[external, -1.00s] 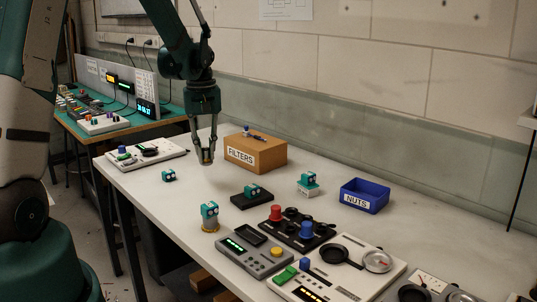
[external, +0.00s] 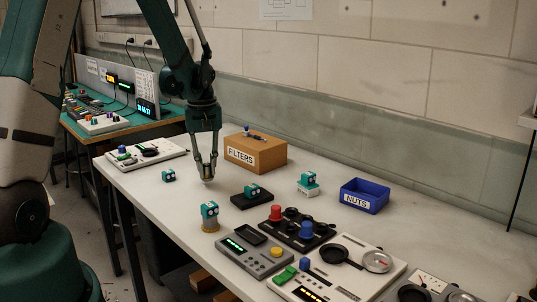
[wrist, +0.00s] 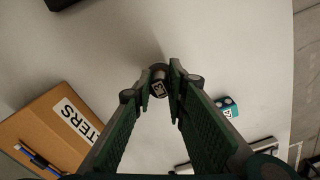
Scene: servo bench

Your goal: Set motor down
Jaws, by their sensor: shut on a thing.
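My gripper (external: 207,178) hangs low over the white bench, between a small teal block and a black block. In the wrist view my gripper's fingertips (wrist: 163,78) are shut on a small dark cylindrical motor (wrist: 158,86) with a white label. In the external view the motor (external: 207,181) is a small grey shape at the fingertips. I cannot tell whether it touches the bench. The fingers hide part of its sides.
A teal block (external: 169,176) stands left of my gripper. Another sits on the black block (external: 240,202) to the right. The FILTERS box (external: 250,152) is behind; a blue NUTS bin (external: 364,197) is farther right. Devices (external: 255,262) fill the front.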

